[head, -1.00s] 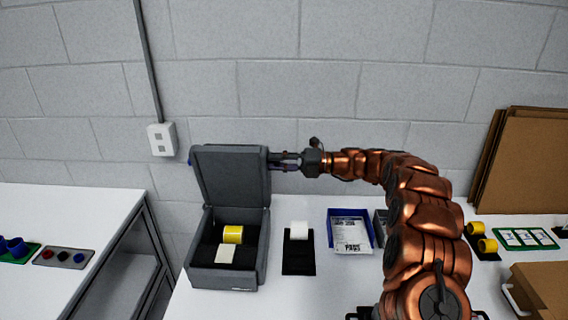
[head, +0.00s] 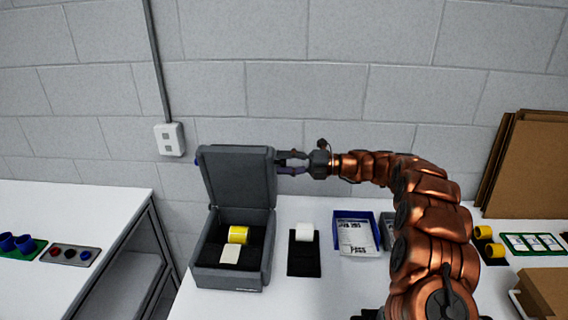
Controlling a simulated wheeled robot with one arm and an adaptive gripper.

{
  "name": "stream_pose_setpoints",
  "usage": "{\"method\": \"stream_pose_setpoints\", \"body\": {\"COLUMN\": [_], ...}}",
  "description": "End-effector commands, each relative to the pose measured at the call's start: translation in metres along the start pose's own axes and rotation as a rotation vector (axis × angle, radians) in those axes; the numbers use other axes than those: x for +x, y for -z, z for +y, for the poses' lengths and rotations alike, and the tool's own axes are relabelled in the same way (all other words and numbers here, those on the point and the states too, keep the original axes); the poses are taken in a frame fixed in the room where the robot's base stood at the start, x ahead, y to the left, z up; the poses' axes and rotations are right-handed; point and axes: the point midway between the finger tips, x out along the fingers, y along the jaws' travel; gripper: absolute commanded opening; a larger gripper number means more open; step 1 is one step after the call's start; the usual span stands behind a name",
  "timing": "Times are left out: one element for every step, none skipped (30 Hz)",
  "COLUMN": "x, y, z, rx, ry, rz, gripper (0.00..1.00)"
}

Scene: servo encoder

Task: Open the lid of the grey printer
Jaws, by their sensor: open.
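The grey printer (head: 226,279) stands at the left end of the white table. Its lid (head: 239,187) is raised, standing roughly upright at the back. Inside the printer are a yellow roll (head: 238,235) and a pale label piece (head: 230,254). My gripper (head: 285,162) is open at the right edge of the raised lid, near its top. Its fingertips are close to the lid edge; I cannot tell whether they touch it.
A white roll (head: 304,232) sits on a black mat (head: 304,266) right of the printer. A blue tray (head: 343,214) holds printed bags. Yellow rolls (head: 495,251) and cardboard sheets (head: 531,165) are at right. Another white table (head: 60,210) stands at left, across a gap.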

Motion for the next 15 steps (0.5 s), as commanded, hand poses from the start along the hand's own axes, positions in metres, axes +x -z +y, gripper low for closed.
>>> {"method": "stream_pose_setpoints", "body": {"x": [-0.004, -0.006, -0.010, -0.013, -0.017, -0.023, -0.027, -0.032, -0.040, -0.045, -0.051, -0.059, -0.065, -0.070, -0.078], "y": [0.000, -0.001, -0.001, -0.001, -0.001, 0.000, -0.001, -0.001, -0.001, -0.001, -0.001, -0.001, -0.001, 0.000, 0.000], "z": [0.000, 0.000, 0.000, 0.000, 0.000, 0.000, 0.000, 0.000, 0.000, 0.000, -0.001, -0.001, -0.001, -0.001, -0.001], "rx": [0.000, -0.001, -0.001, -0.001, -0.001, -0.001, -0.001, 0.000, 0.000, 0.000, 0.000, 0.000, 0.001, 0.001, 0.001], "ry": [0.000, 0.000, -0.001, -0.001, 0.000, 0.000, 0.000, 0.001, 0.001, 0.001, 0.001, 0.001, 0.001, 0.001, 0.000], "rz": [-0.001, -0.002, -0.002, -0.002, -0.002, -0.002, -0.002, -0.003, -0.004, -0.005, -0.006, -0.005, -0.004, -0.002, -0.002], "gripper": [0.53, 0.53, 0.53, 0.53, 0.53, 0.53, 0.53, 0.53, 0.53, 0.53, 0.53, 0.53, 0.53, 0.53, 0.53]}}
